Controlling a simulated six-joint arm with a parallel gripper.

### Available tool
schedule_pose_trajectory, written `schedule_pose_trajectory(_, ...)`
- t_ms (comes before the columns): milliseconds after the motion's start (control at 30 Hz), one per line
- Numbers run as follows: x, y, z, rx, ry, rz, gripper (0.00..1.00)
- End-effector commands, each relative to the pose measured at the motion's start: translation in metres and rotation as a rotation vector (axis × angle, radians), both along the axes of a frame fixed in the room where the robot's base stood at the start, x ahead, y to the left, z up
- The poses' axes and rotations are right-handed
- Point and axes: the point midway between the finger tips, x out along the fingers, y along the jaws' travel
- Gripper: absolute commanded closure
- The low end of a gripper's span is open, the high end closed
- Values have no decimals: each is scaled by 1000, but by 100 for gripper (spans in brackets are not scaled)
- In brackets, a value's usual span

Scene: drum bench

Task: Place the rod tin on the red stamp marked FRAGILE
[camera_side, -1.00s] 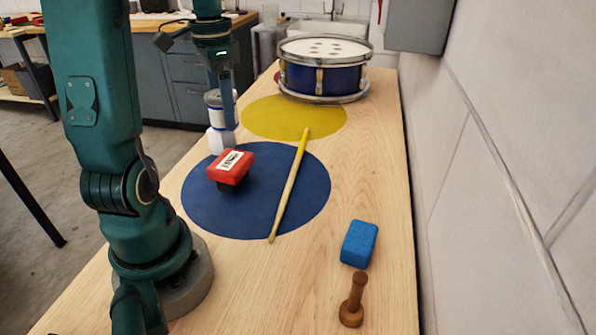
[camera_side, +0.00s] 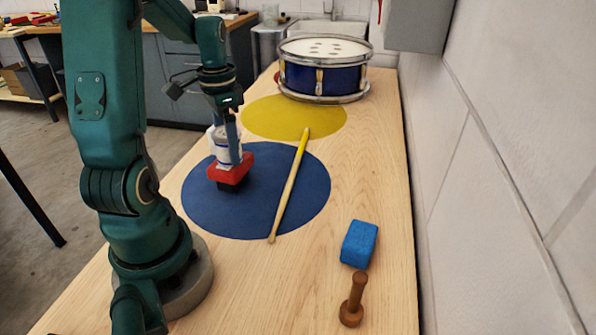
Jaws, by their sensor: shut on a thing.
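The rod tin (camera_side: 224,153) is a small white can with a blue band. My gripper (camera_side: 233,145) is shut on it and holds it upright, directly over the red stamp. The red stamp (camera_side: 238,174) lies on the blue disc. The tin's lower end meets the stamp's top in the picture; I cannot tell whether it touches or hovers just above. The stamp's white label is hidden behind the tin.
A drumstick (camera_side: 289,186) lies across the blue disc (camera_side: 310,195) and yellow disc (camera_side: 270,117). A blue drum (camera_side: 322,78) stands at the back. A blue block (camera_side: 359,243) and wooden peg (camera_side: 352,300) are at front right. A white object (camera_side: 211,133) shows partly behind the tin.

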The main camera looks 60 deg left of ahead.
Motion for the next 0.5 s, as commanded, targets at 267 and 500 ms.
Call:
schedule_pose_trajectory(267, 0, 0, -1, 0, 0, 0, 0)
schedule_pose_trajectory(500, 1, 1, 11, 4, -3, 0, 0)
